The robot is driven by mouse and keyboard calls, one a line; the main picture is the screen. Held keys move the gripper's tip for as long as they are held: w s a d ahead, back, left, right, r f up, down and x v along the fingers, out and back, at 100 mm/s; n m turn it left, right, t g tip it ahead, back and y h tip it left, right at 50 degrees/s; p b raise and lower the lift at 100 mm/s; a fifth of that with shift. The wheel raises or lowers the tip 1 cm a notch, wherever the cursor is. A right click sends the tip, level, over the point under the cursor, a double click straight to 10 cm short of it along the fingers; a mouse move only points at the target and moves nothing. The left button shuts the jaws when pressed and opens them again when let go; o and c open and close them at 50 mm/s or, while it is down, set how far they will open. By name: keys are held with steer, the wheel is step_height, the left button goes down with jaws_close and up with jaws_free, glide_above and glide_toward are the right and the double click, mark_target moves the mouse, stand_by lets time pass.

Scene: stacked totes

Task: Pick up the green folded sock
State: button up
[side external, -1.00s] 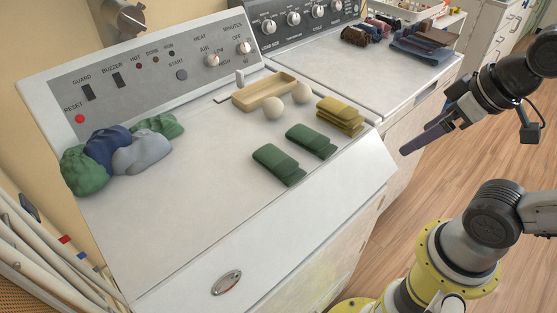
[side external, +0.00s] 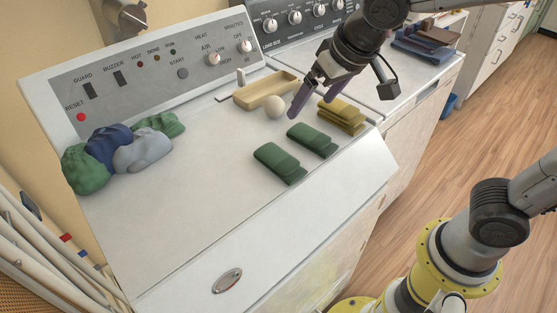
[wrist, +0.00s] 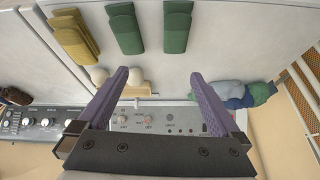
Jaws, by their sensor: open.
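Two green folded socks lie side by side on the white dryer top (side external: 200,190). One green sock (side external: 278,163) is nearer the front left, and the other green sock (side external: 312,140) is to its right. In the wrist view they show at the top, one green sock (wrist: 125,28) left of centre and the other green sock (wrist: 177,27) to its right. My gripper (side external: 303,98) is above the dryer top, behind the socks, near the wooden tray and the yellow folded cloth. In the wrist view my gripper (wrist: 165,85) has its purple fingers wide apart with nothing between them.
A yellow folded cloth (side external: 342,116) lies right of the socks. A pale ball (side external: 274,106) and a wooden tray (side external: 262,90) are behind them. A crumpled heap of cloths (side external: 110,155) sits at the left. The control panel (side external: 150,78) rises at the back. The dryer's middle is clear.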

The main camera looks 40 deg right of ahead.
mark_target(279, 158)
steer(key=shift+n+g, duration=0.5)
steer(key=shift+n, duration=0.2)
steer(key=a+x, duration=0.1)
steer(key=x, duration=0.4)
steer(key=a+x, duration=0.1)
steer(key=x, duration=0.5)
steer(key=s+a+x, duration=0.1)
steer(key=x, duration=0.4)
steer(key=shift+w+a+f, duration=0.15)
steer(key=shift+a+f, duration=0.15)
steer(key=shift+f, duration=0.2)
steer(key=c, duration=1.3)
